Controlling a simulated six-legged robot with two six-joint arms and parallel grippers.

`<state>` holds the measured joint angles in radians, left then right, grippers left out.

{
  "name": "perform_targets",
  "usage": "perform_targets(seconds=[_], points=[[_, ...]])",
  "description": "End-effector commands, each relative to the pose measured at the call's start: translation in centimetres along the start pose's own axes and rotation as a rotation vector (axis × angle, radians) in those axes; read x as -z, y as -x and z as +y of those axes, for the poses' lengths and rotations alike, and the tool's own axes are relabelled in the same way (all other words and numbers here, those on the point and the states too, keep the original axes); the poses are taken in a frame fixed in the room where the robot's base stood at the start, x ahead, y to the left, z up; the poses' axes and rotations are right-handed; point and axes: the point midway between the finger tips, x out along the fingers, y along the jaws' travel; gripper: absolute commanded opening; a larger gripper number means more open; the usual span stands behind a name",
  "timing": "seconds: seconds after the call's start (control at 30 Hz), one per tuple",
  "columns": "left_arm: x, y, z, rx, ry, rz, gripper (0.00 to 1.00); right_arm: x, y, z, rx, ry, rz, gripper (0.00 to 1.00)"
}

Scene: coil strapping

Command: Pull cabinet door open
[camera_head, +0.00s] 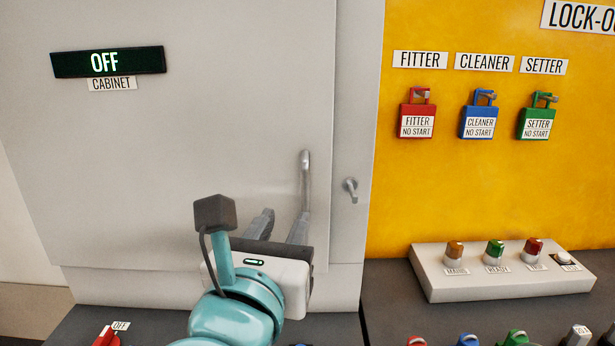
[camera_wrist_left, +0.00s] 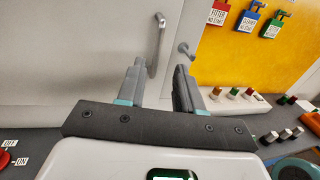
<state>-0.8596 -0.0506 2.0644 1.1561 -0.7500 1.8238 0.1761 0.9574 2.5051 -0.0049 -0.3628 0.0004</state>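The cabinet door (camera_head: 190,130) is a large pale grey panel, and it looks shut. Its handle (camera_head: 305,180) is a vertical metal bar near the door's right edge; it also shows in the left wrist view (camera_wrist_left: 155,45). My left gripper (camera_head: 284,216) is low in front of the door with its fingers pointing toward it. In the left wrist view the fingers (camera_wrist_left: 159,66) are apart with nothing between them, and the handle stands just beyond the gap. The right finger hides the handle's lower end in the head view. My right gripper is not in view.
A small metal latch (camera_head: 350,188) sticks out of the frame right of the handle. A lit OFF sign (camera_head: 108,62) is on the door. Padlocks (camera_head: 417,118) hang on the yellow board. A box with coloured knobs (camera_head: 500,275) and a red switch (camera_head: 107,337) are on the dark counter.

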Motion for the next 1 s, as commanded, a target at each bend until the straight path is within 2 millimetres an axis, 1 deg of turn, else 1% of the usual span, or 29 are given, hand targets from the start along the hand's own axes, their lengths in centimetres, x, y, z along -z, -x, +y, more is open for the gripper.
perform_targets(seconds=[0.03,0.3,0.4,0.5,0.6,0.7,0.8,1.0], points=[[0.0,-1.1,0.0,-0.003,-0.001,0.004,0.35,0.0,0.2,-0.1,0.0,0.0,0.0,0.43],[-0.1,-7.6,-0.1,-0.002,-0.003,0.004,0.35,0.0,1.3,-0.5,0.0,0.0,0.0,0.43],[-0.1,-9.9,-0.1,-0.002,-0.002,0.004,0.35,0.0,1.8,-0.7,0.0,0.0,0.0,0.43],[0.0,-11.7,-0.1,0.0,-0.001,0.004,0.35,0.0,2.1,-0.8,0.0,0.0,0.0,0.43],[0.0,-13.0,-0.1,0.0,-0.001,0.003,0.35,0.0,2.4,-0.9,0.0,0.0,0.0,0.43],[0.0,-13.8,-0.2,0.001,0.0,0.003,0.35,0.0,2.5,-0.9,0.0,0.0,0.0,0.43],[0.1,-14.2,-0.1,0.001,-0.001,0.001,0.35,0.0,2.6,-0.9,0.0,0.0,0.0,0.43],[0.1,-14.2,-0.1,0.001,-0.001,0.001,0.35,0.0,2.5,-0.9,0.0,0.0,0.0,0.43]])
